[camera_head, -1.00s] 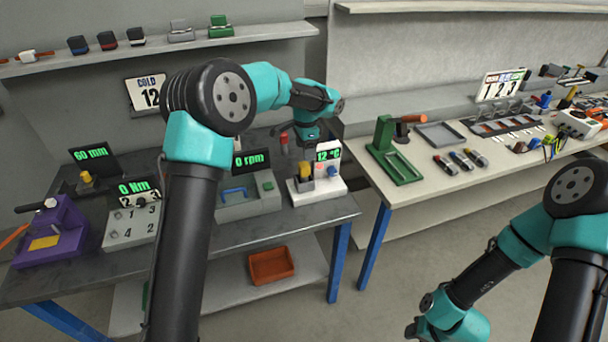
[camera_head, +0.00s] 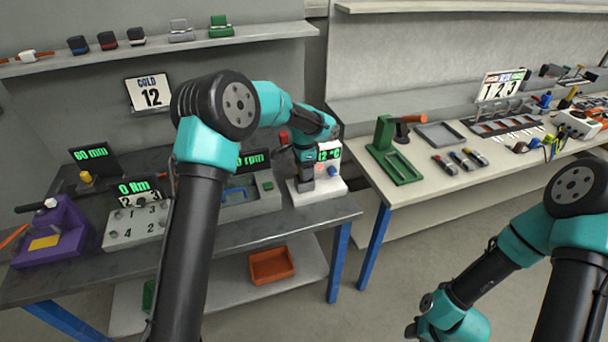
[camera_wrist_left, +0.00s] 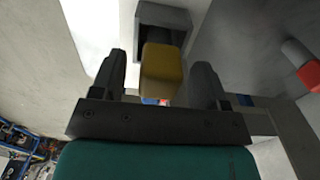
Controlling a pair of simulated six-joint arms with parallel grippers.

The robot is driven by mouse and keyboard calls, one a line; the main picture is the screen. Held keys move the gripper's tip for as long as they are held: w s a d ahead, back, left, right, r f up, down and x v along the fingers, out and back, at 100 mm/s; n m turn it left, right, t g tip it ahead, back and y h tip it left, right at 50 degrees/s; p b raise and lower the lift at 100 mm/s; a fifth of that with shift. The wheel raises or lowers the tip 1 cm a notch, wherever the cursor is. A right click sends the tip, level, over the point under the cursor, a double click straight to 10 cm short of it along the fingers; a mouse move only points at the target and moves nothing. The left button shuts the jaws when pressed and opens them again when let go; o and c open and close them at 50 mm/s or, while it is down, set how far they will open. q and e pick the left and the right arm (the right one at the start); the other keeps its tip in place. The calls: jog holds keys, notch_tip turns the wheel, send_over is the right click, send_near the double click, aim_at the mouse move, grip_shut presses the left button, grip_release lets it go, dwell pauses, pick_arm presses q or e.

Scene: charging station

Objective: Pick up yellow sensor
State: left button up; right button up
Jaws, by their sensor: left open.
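The yellow sensor (camera_wrist_left: 162,70) shows in the left wrist view as a yellow block at a dark grey holder (camera_wrist_left: 163,22). My left gripper (camera_wrist_left: 160,75) is open, with one finger on each side of the sensor and gaps between. In the head view my left gripper (camera_head: 306,175) is over the white station (camera_head: 322,187) with the 12 °C display, and the sensor is hidden behind it. My right gripper's fingers are not clearly seen; its wrist is at the bottom of the head view.
On the left table stand a grey rpm unit (camera_head: 250,198), a numbered grey block (camera_head: 130,228) and a purple fixture (camera_head: 52,232). A green stand (camera_head: 391,152) is on the right table. A red-tipped cylinder (camera_wrist_left: 303,66) is near the gripper in the left wrist view.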

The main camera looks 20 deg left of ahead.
pick_arm(q)
jog(key=shift+f, duration=0.75)
jog(key=shift+c, duration=0.4)
jog(key=c, duration=1)
jog(key=shift+r, duration=5.05)
